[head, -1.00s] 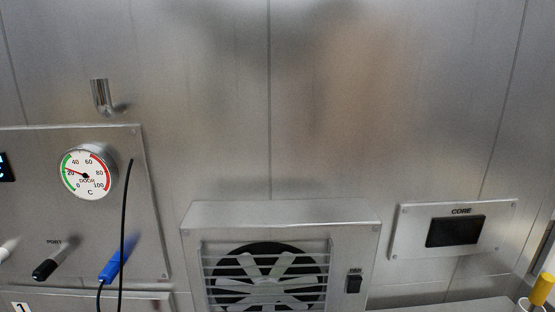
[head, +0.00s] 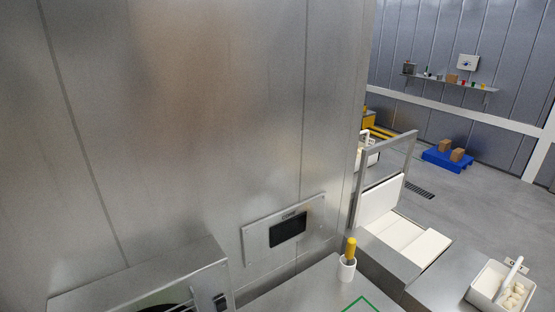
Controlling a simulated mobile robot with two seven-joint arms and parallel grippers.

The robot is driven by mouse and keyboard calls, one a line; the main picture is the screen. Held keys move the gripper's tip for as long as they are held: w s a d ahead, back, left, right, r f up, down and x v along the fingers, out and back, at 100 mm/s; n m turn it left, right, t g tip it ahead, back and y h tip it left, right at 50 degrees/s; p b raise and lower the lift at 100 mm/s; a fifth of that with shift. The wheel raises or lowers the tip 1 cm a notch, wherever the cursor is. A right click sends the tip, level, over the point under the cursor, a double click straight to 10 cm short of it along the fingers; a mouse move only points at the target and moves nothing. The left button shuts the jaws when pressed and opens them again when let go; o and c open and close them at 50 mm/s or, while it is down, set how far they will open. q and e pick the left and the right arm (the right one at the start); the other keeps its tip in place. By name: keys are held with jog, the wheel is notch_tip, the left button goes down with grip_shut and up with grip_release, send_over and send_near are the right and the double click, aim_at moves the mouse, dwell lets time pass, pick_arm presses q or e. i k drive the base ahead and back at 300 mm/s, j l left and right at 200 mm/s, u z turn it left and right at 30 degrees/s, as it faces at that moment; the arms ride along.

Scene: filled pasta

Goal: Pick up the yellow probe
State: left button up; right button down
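The yellow probe (head: 350,247) stands upright in a small white cup (head: 346,269). Its yellow handle sticks up above the rim, and its lower part is hidden inside the cup. The cup stands on a steel counter (head: 310,291), near the wall with the dark CORE display (head: 288,230). Neither of my grippers shows in the head view.
A fan housing (head: 150,285) juts out at the lower left. A green outline (head: 361,304) marks the counter in front of the cup. A white tub (head: 497,287) with pale pieces and a white-handled tool stands at the lower right. A metal frame (head: 385,172) rises behind the counter.

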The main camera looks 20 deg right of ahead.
aim_at(352, 243)
jog(key=z, duration=1.25)
jog(key=k+u, duration=0.2)
jog(key=u, duration=0.2)
jog(key=k+u, duration=0.2)
jog(key=u, duration=0.15)
jog(key=k+u, duration=0.15)
jog(key=u, duration=0.25)
